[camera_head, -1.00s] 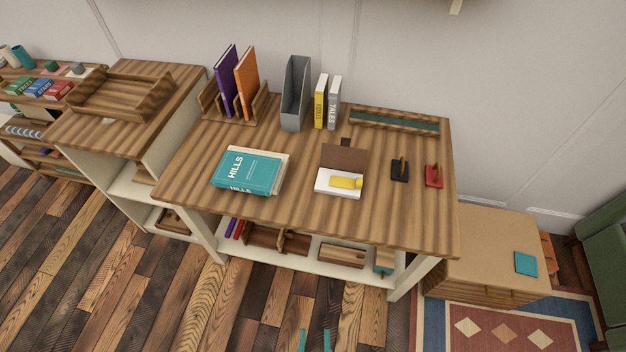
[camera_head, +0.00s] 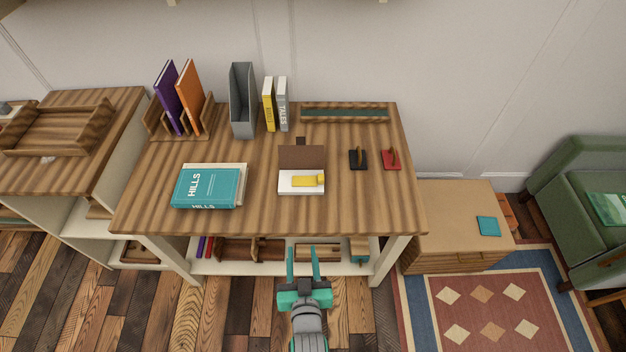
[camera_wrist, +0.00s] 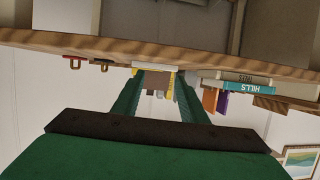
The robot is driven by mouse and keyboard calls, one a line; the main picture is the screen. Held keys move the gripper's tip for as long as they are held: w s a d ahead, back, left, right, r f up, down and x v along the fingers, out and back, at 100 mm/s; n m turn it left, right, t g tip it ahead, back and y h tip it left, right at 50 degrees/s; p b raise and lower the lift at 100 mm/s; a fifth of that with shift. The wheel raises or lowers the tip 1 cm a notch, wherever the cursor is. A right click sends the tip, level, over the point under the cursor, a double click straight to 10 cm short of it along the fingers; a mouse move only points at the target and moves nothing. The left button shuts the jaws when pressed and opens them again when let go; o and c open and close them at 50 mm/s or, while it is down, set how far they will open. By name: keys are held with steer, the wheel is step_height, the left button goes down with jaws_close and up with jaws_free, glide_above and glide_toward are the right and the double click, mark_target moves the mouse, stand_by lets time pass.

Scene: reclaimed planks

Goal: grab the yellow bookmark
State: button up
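The yellow bookmark (camera_head: 308,180) lies on a small white box or book (camera_head: 301,189) with a raised brown lid or cover (camera_head: 301,159), near the front of the wooden desk (camera_head: 240,205). My gripper (camera_head: 303,254) is in front of the desk's front edge, below the bookmark in the picture. Its two teal fingers are spread apart with nothing between them. In the wrist view the gripper (camera_wrist: 172,84) points toward the desk, whose edge crosses the top. The bookmark cannot be made out clearly there.
A teal HILLS book (camera_head: 207,187) lies left of the white box. Black (camera_head: 358,160) and red (camera_head: 391,160) small items stand to its right. A grey file holder (camera_head: 243,100) and upright books are behind. A lower shelf (camera_head: 270,267) holds wooden pieces.

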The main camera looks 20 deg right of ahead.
steer(key=g+h, duration=0.1)
glide_toward(321, 178)
steer(key=w, duration=0.1)
steer(key=w+d+f, duration=0.1)
steer(key=shift+w+m, duration=0.3)
steer(key=shift+w, duration=0.05)
steer(key=shift+x, duration=2.85)
steer(key=shift+a, duration=0.1)
jaws_close()
